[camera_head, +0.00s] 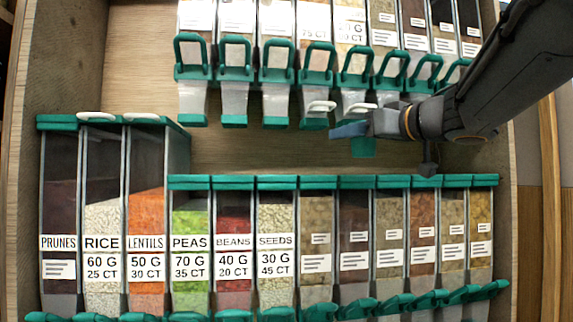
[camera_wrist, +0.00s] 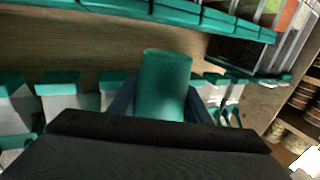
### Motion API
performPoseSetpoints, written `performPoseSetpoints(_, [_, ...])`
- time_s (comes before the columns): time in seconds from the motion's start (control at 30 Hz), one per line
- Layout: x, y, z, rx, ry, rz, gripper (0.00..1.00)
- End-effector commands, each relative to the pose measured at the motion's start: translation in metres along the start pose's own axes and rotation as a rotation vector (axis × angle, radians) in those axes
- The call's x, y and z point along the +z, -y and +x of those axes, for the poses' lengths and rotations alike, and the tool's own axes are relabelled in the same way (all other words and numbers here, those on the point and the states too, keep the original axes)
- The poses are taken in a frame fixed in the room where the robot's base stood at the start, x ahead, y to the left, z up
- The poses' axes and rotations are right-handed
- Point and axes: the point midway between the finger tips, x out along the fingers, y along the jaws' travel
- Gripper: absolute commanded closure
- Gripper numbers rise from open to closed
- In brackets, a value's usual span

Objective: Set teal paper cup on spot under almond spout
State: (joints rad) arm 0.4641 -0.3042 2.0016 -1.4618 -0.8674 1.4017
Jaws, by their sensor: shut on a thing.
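My gripper (camera_head: 352,136) reaches in from the upper right in the head view, between the two rows of dispensers. In the wrist view my gripper (camera_wrist: 162,108) has a dark finger on each side of the teal paper cup (camera_wrist: 164,78) and is shut on it. Only a small teal piece of the cup (camera_head: 363,148) shows below the bluish finger in the head view. The upper dispensers have clear spouts with teal handles, including one spout (camera_head: 314,106) just left of the gripper. I cannot tell which is the almond spout; labels there are cropped or too small.
The lower row of bins has teal lids (camera_head: 250,182) close below my gripper. The taller prunes, rice and lentils bins (camera_head: 103,210) stand at the left. Wooden backing (camera_head: 225,150) shows in the gap between rows. A cabinet side wall (camera_head: 508,150) is at the right.

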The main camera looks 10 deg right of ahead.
Motion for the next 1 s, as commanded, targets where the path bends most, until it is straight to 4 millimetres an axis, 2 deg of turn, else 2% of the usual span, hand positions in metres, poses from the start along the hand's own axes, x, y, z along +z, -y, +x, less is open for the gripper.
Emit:
performPoseSetpoints(0.37, [0.003,0.001,0.029,-0.001,0.000,-0.001,0.80])
performPoseSetpoints(0.8, [-0.001,0.001,0.136,0.000,0.002,0.002,0.80])
performPoseSetpoints(1.0, [-0.001,-0.001,0.162,0.002,0.001,0.001,0.80])
